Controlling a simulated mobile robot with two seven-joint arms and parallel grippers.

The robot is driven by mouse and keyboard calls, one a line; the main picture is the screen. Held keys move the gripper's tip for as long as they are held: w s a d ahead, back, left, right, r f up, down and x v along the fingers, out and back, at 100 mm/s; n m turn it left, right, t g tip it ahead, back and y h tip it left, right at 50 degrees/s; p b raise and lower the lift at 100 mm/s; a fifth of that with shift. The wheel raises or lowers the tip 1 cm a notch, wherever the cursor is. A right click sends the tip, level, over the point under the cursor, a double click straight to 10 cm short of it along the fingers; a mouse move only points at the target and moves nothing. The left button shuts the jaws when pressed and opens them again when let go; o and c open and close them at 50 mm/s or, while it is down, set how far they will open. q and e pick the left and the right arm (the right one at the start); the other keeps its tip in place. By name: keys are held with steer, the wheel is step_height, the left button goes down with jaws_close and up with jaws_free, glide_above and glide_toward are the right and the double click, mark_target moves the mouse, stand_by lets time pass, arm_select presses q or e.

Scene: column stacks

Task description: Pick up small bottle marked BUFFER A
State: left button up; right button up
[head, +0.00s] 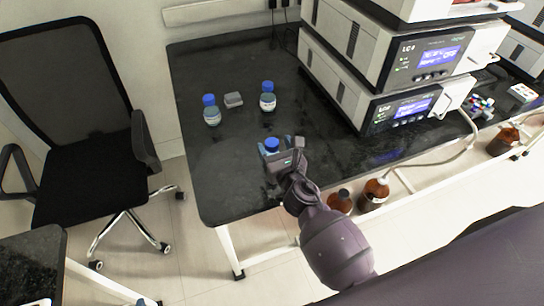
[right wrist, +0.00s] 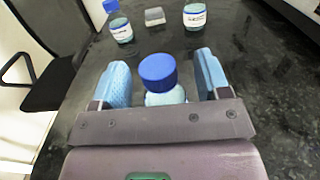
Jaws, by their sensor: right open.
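Three small bottles with blue caps are on the black bench; their label text is too small to read, so I cannot tell which is BUFFER A. One bottle (head: 271,145) is at my right gripper (head: 281,146). In the right wrist view this bottle (right wrist: 160,75) stands between the two blue finger pads of the open gripper (right wrist: 163,78), with gaps on both sides; its lower part is hidden by the gripper body. A second bottle (head: 211,111) stands farther back at left, a third (head: 268,97) farther back at right. My left gripper is not in view.
A small grey block (head: 233,100) lies between the two rear bottles. Stacked white LC instruments (head: 370,75) stand on the bench (head: 225,160) at right. Brown bottles (head: 376,190) are beyond the front edge, lower down. An office chair (head: 80,140) is at left.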

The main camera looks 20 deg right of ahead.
steer(key=shift+w+a+r, duration=0.1)
steer(key=shift+w+a, duration=0.1)
steer(key=shift+w, duration=1.65)
jaws_close()
